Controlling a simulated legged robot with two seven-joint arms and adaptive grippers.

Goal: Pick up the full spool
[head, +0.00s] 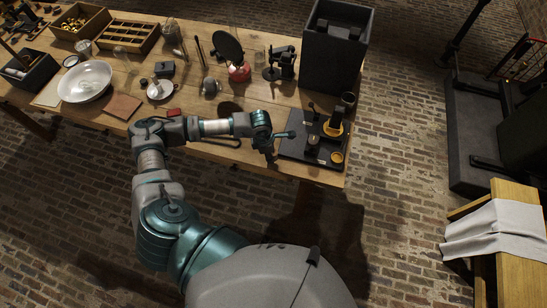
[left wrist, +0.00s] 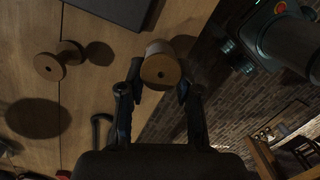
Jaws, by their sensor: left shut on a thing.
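My left gripper (left wrist: 160,92) is shut on a spool (left wrist: 160,65) with a wide, pale tan body, held between its two fingers in the left wrist view. In the head view my left gripper (head: 277,145) is over the front edge of the wooden table, and the held spool is hard to make out there. A second spool (left wrist: 57,62), with a narrow bare core, stands on the table left of the gripper in the left wrist view. My right gripper is not in view.
A dark board (head: 296,150) with yellow and black fittings lies just right of the gripper. A tall dark box (head: 335,50) stands behind it. A red flask (head: 239,72), a white bowl (head: 85,82) and a brown pad (head: 123,107) are on the table (head: 215,158).

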